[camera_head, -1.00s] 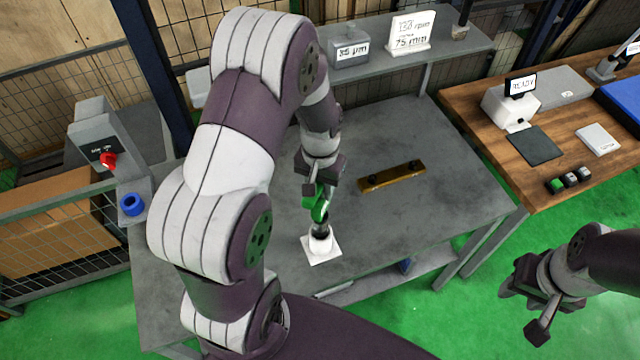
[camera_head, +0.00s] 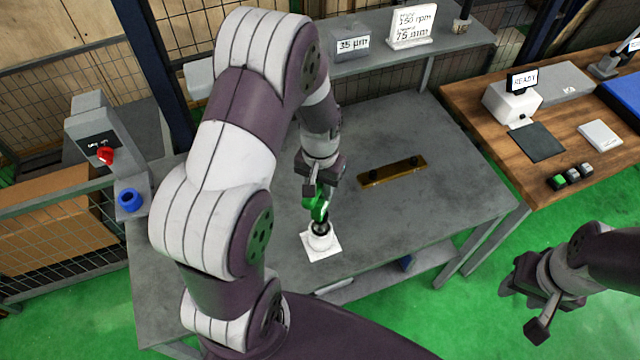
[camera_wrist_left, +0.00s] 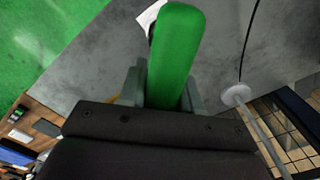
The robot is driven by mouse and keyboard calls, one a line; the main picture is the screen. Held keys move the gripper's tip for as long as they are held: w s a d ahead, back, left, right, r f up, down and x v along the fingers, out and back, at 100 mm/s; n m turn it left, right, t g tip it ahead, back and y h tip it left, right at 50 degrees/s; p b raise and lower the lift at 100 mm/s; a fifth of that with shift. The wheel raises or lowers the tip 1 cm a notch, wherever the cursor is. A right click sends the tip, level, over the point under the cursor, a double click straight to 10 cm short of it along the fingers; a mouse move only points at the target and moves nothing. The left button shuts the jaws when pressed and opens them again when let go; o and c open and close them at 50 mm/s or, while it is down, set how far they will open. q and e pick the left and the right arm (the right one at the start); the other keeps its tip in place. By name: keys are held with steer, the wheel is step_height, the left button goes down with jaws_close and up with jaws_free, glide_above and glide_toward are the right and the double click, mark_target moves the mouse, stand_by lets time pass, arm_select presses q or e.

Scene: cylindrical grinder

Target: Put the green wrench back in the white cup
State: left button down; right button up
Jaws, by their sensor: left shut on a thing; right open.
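The green wrench (camera_head: 317,200) is upright in the head view, its lower end at the mouth of the white cup (camera_head: 320,238). I cannot tell how deep its end sits in the cup. The cup stands on a white square base on the grey table. My left gripper (camera_head: 318,186) is shut on the wrench above the cup. In the left wrist view the green handle (camera_wrist_left: 175,55) stands between the fingers, and a white corner of the cup's base (camera_wrist_left: 150,14) shows behind it. My right gripper (camera_head: 527,300) is open and empty, off the table at the lower right.
The grey table (camera_head: 440,180) carries a brass-coloured bar (camera_head: 392,172) right of the cup. A shelf with signs (camera_head: 410,27) runs along the back. A post with a red knob (camera_head: 105,156) and a blue ring (camera_head: 130,199) stands left. A wooden bench (camera_head: 470,110) is at right.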

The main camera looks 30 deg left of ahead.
arm_select(q)
steer(key=shift+f+b, duration=2.7)
steer(key=shift+f, duration=1.15)
steer(key=c, duration=0.7)
jaws_free()
step_height(320, 180, up, 12)
steer(key=b, duration=0.3)
steer(key=shift+r, duration=0.4)
